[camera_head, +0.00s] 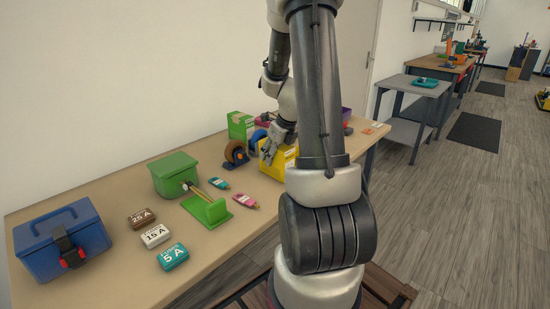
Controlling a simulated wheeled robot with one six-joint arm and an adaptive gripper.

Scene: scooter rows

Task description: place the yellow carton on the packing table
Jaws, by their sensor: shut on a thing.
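The yellow carton (271,171) is at the far right part of the long tan-topped table (115,215), partly hidden behind my arm. My gripper (268,155) is at the carton's upper left edge and is shut on it. I cannot tell whether the carton's underside touches the tabletop or hangs just above it. Which table is the packing table is not marked in this view.
A tape dispenser (235,154) and a green box (240,125) stand close left of the carton. Nearer are a green lidded box (174,174), a green holder (208,211), small tins and a blue toolbox (62,240). A grey side table (413,86) stands beyond.

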